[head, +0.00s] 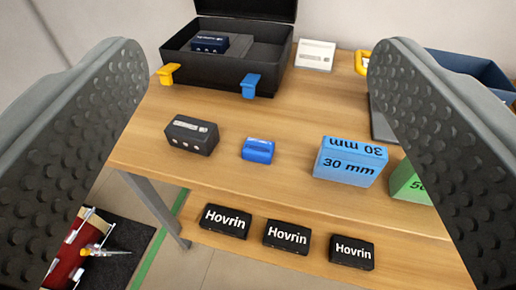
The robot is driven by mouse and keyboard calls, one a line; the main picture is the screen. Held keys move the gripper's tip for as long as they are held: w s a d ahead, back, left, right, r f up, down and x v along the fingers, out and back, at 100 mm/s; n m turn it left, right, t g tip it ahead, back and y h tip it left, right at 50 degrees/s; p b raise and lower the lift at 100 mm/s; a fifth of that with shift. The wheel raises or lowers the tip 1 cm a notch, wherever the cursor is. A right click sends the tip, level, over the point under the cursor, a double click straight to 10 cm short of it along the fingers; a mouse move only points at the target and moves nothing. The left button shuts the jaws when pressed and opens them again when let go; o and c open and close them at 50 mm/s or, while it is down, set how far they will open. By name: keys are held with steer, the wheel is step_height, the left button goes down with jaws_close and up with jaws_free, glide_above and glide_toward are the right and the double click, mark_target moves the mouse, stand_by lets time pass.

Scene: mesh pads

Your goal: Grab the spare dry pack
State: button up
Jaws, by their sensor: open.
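My gripper (256,60) is open, its two dark studded fingers at the left and right of the head view with nothing between them. A dark pack (191,135) with a pale label and several light dots lies on the table, left of centre. A small blue pack (258,150) lies just right of it. A dark blue pack (209,42) with similar light dots sits inside the open black case (197,72). I cannot tell from the labels which one is the spare dry pack.
A blue 30 mm block (348,162) and a partly hidden green block (410,186) stand at right. Several black Hovrin boxes (287,237) lie lower down, near the front. A white box (315,55) and a blue bin (470,72) are behind.

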steer(key=shift+o, duration=0.9)
steer(key=m+g, duration=0.3)
steer(key=g, duration=1.4)
glide_above(258, 146)
step_height(258, 146, down, 13)
step_height(258, 146, down, 12)
steer(key=shift+s, duration=0.15)
steer(key=shift+f, duration=2.75)
steer(key=c, duration=1.1)
